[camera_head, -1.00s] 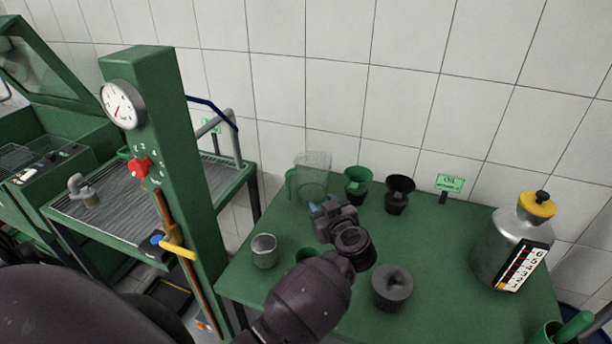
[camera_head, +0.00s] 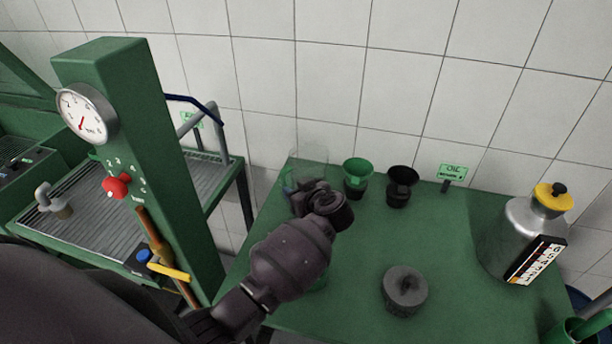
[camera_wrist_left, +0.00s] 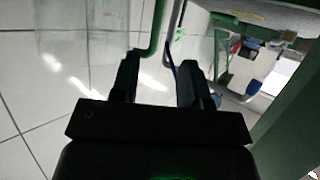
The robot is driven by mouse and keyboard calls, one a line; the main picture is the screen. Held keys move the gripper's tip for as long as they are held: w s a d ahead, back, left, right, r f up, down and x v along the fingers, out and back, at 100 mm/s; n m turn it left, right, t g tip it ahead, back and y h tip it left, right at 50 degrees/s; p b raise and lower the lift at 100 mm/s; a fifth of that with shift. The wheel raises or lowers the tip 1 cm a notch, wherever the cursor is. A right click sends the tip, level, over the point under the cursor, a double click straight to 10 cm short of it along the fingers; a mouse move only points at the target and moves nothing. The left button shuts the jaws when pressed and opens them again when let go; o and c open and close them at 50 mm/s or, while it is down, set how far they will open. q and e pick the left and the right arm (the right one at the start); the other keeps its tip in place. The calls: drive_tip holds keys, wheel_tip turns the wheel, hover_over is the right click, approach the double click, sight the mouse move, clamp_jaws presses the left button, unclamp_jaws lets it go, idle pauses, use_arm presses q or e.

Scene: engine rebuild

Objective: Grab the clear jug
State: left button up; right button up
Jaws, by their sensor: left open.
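The clear jug (camera_head: 313,158) stands at the back left of the green table, against the white tiled wall. Its lower part is hidden behind my left gripper (camera_head: 297,190). In the left wrist view its see-through body (camera_wrist_left: 88,45) fills the upper left, and its green handle (camera_wrist_left: 157,30) comes down near the left fingertip. My left gripper, also in the left wrist view (camera_wrist_left: 160,75), is open with nothing clearly between its fingers. I cannot tell whether a finger touches the handle. My right gripper is not in view.
Green funnel (camera_head: 357,175) and black funnel (camera_head: 401,185) stand right of the jug. A dark round part (camera_head: 404,290) sits nearer. A metal can with a yellow cap (camera_head: 520,240) and an oil sign (camera_head: 452,174) are farther right. A green gauge column (camera_head: 130,150) stands left.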

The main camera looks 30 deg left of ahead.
sight(284, 183)
use_arm(q)
drive_tip(key=shift+x, duration=3.6)
drive_tip(key=shift+w, duration=0.1)
drive_tip(key=shift+c, duration=0.4)
clamp_jaws()
